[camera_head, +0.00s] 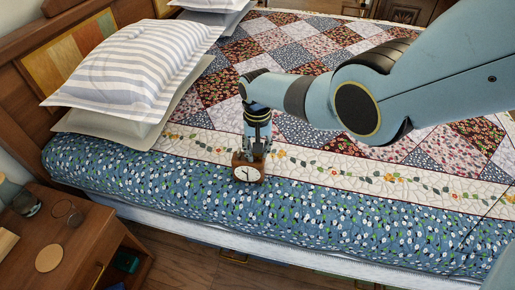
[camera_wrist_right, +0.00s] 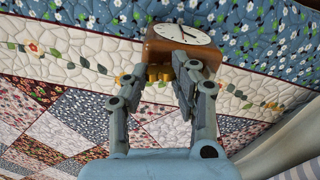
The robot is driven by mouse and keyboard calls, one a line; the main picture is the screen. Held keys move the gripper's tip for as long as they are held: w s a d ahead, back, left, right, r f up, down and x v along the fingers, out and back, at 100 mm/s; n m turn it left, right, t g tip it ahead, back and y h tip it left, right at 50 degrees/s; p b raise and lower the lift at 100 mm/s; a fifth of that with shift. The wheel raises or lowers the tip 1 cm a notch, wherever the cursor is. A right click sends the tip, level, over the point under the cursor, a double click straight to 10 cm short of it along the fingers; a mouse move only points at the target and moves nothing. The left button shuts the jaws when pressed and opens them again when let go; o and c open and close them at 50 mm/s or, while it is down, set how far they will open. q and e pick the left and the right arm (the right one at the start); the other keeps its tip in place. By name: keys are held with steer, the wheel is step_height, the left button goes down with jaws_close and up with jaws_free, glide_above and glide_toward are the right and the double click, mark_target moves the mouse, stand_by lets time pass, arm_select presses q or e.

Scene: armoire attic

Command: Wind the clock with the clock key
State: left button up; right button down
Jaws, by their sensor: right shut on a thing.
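The clock (camera_head: 248,172) is a small brown wooden block with a white round dial, on the bed's near edge in the head view. In the right wrist view the clock (camera_wrist_right: 185,40) is at the top, dial facing away from my gripper. A brass piece that looks like the clock key (camera_wrist_right: 160,73) is at the clock's back, between my right fingertips. My right gripper (camera_head: 257,151) reaches down right behind the clock. In the wrist view my right gripper (camera_wrist_right: 163,72) is shut on the key. How far the key sits in the clock is hidden. My left gripper is not in view.
The bed's quilt (camera_head: 200,190) is patterned and mostly clear around the clock. Striped pillows (camera_head: 135,60) lie at the left.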

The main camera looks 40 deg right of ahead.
steer(key=shift+m, duration=0.5)
steer(key=c, duration=1.1)
jaws_free()
steer(key=shift+r, duration=0.15)
step_height(320, 180, up, 12)
steer(key=shift+f, duration=0.1)
